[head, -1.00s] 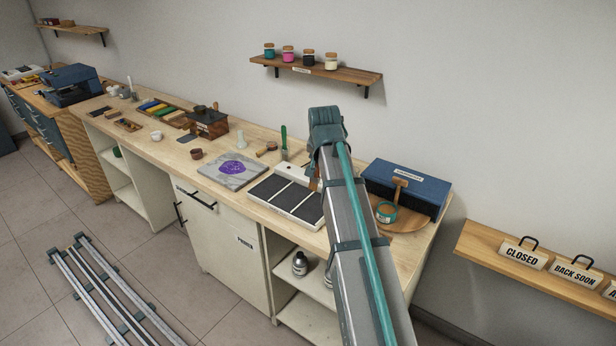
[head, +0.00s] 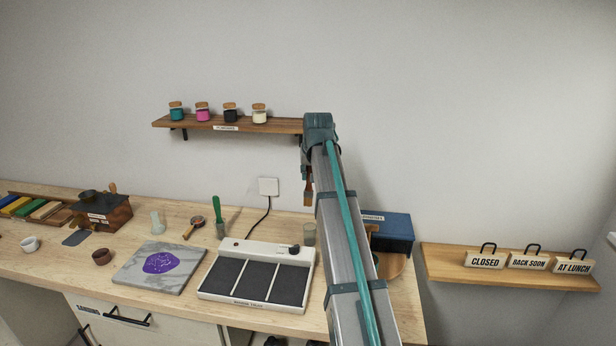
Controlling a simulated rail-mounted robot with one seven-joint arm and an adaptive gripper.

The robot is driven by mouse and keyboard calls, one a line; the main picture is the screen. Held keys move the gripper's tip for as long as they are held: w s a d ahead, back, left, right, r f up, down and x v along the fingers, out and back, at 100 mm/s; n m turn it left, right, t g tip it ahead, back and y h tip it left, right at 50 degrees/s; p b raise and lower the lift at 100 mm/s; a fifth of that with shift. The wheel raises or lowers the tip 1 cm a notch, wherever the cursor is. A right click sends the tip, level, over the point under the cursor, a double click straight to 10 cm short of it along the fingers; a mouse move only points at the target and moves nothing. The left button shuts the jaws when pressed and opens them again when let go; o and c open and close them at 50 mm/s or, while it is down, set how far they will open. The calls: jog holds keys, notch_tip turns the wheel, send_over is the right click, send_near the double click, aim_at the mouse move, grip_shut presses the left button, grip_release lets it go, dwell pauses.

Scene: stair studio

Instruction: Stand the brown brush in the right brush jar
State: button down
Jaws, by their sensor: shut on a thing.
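My gripper (head: 307,172) hangs down just left of my arm's upper end, partly hidden by the arm. It is shut on the brown brush (head: 308,198), of which a short brown piece shows below it, above the worktop. A small glass jar (head: 309,234) stands below the brush, at the back right corner of the hot plate and close to my arm. Farther left, a green-handled brush (head: 217,208) stands upright, its lower end in what looks like another jar (head: 221,230). I cannot tell the gap between the brown brush and the right jar.
The white hot plate (head: 255,302) with dark panels lies in front of the jars. A marble slab (head: 190,280) with purple pigment is left of it. A blue box (head: 392,236) and a round wooden board (head: 390,265) are right, partly behind my arm. A shelf (head: 240,125) hangs above.

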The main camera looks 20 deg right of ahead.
jog(key=shift+s+a+f, duration=0.1)
jog(key=shift+a, duration=0.05)
jog(key=shift+s+d+f, duration=0.1)
jog(key=shift+s+d, duration=0.15)
jog(key=shift+w+a+f+b, duration=0.1)
jog(key=shift+a+f+b, duration=0.05)
jog(key=shift+f+b, duration=0.25)
jog(key=b, duration=0.3)
send_over(310, 206)
jog(key=shift+f, duration=2.65)
jog(key=shift+f+b, duration=0.75)
jog(key=shift+f, duration=2.05)
jog(key=c, duration=0.9)
grip_release()
jog(key=shift+c, duration=0.2)
jog(key=shift+r, duration=0.15)
jog(key=v, duration=1.2)
